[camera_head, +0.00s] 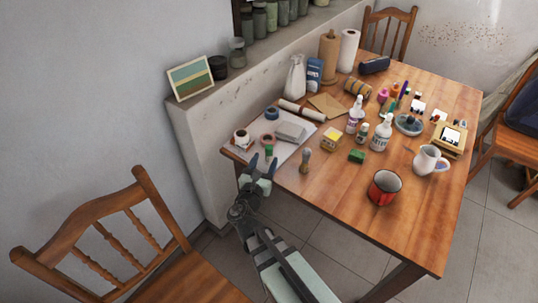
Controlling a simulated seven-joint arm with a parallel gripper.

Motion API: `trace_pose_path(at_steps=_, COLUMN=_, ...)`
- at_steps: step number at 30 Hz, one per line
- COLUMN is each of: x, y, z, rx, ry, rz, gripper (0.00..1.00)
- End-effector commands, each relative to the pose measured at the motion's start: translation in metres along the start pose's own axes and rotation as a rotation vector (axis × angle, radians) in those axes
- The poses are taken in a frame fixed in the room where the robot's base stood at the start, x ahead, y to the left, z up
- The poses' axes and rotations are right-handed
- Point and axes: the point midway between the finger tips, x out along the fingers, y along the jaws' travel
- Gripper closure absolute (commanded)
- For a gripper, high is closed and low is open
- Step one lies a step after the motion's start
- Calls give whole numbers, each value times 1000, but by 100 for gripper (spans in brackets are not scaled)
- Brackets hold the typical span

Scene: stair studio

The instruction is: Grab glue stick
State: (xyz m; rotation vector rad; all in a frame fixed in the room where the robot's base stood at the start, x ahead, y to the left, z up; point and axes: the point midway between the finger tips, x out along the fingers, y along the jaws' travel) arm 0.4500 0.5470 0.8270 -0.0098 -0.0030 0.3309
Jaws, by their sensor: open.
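My gripper (263,163) is at the near left edge of the table, its two fingers apart and pointing towards the tabletop. A small green upright item (269,150) stands just beyond the fingertips, by the white board; it may be the glue stick, but it is too small to tell. A small bottle-like item with a green part (362,132) stands mid-table between two white bottles; I cannot tell what it is either. Nothing shows between my fingers.
The white board (287,152) carries tape rolls (241,137) and a grey block (291,131). A red mug (384,188) and white jug (429,160) are farther right. The table's front (340,205) is clear.

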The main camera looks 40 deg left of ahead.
Motion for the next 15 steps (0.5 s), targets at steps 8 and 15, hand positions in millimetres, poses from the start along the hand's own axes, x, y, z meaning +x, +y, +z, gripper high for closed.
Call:
trace_pose_path(at_steps=8, x=41, y=2, z=-1, rx=1, ry=1, rz=-2, gripper=44)
trace_pose_path(at_steps=15, x=54, y=0, z=0, rx=1, ry=2, rz=0, gripper=44)
